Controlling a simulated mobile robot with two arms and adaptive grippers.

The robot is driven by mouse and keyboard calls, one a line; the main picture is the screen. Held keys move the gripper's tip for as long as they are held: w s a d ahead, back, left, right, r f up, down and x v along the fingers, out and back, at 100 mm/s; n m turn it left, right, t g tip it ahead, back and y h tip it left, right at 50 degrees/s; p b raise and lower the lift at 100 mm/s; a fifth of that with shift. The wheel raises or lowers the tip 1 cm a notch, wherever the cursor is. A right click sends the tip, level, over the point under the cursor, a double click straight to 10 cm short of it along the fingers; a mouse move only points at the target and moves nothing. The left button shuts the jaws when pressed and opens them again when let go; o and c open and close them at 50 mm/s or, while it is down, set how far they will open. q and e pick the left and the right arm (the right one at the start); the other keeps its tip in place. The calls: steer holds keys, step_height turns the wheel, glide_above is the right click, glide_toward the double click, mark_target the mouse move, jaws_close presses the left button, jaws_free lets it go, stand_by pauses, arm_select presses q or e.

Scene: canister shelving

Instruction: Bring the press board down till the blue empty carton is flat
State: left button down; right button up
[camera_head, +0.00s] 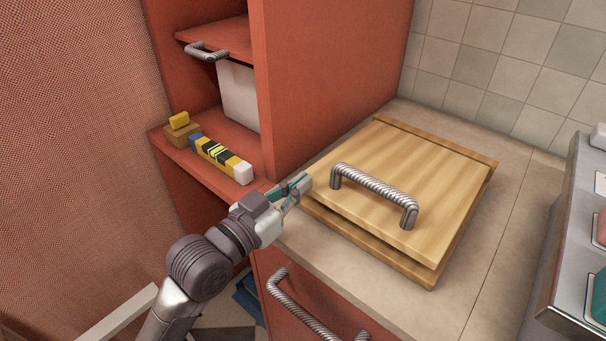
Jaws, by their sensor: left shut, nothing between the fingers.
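The wooden press board (440,185) lies low over a wooden base (415,275) on the counter, with a ribbed metal handle (375,187) on top. Only a narrow dark gap shows between board and base at the near edge. No blue carton shows between them; the space under the board is hidden. My left gripper (303,183) is shut and empty, beside the board's left corner and left of the handle. I cannot tell whether its tips touch the board. My right gripper is not in view.
Blue flat pieces (250,298) lie low beside the drawer handle (300,308). A metal-sided unit (560,270) stands at right. Counter right of the board is clear.

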arm_select(q)
steer(key=shift+f, duration=0.95)
steer(key=shift+s+f+b, duration=0.1)
steer(key=shift+f+b, duration=0.3)
steer(key=shift+f, duration=0.25)
steer(key=shift+s, duration=0.1)
steer(key=shift+s+a+f, duration=0.1)
steer(key=shift+s, duration=0.1)
steer(key=s+a+r, duration=0.1)
steer(key=s+a, duration=0.3)
steer(key=s, duration=0.1)
steer(key=shift+s+a+r, duration=0.2)
steer(key=shift+r, duration=0.1)
